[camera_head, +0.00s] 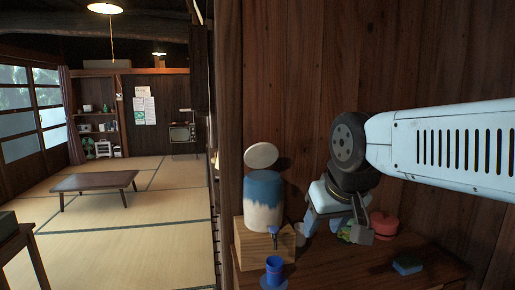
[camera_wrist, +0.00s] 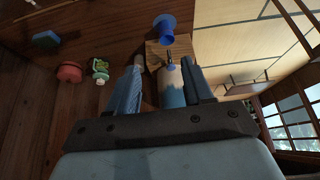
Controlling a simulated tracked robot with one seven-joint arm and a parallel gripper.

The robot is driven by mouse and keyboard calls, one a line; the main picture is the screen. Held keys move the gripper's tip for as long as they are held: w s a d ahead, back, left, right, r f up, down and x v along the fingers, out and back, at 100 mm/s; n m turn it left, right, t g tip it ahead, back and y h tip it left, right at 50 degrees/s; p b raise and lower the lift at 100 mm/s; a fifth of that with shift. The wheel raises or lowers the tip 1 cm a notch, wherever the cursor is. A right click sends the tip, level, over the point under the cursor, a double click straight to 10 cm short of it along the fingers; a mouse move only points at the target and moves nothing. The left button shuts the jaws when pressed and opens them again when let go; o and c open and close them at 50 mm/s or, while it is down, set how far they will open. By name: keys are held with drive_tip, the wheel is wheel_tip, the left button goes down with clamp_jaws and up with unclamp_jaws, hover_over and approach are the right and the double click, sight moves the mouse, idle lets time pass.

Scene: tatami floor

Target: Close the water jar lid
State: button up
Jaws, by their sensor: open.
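The water jar (camera_head: 264,205) is blue on top and cream below, and stands on a wooden box (camera_head: 250,245) with a blue tap at its front. Its round pale lid (camera_head: 262,156) is tilted up above the jar's mouth, so the jar is open. My gripper (camera_head: 336,228) is to the right of the jar, apart from it, with its fingers pointing down. In the wrist view my gripper (camera_wrist: 160,75) is open, and the jar (camera_wrist: 171,85) shows between the two fingers, farther off. The lid cannot be made out in the wrist view.
A blue cup (camera_head: 274,268) stands in front of the box. A red pot (camera_head: 383,225), a small green item (camera_head: 345,233) and a blue sponge-like block (camera_head: 407,265) sit on the wooden counter (camera_head: 365,268) to the right. A wooden wall rises close behind.

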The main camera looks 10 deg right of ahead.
drive_tip(key=w+a+r, duration=0.2)
drive_tip(key=w+r, duration=0.4)
drive_tip(key=w, duration=0.1)
wheel_tip(320, 180, up, 10)
drive_tip(key=n+g+y, duration=0.1)
drive_tip(key=g+y, duration=0.1)
drive_tip(key=y, duration=0.2)
hover_over(262, 147)
drive_tip(key=d, duration=0.5)
drive_tip(key=x, duration=1.3)
drive_tip(key=shift+w+d+f, duration=0.3)
drive_tip(key=shift+c, duration=0.5)
clamp_jaws()
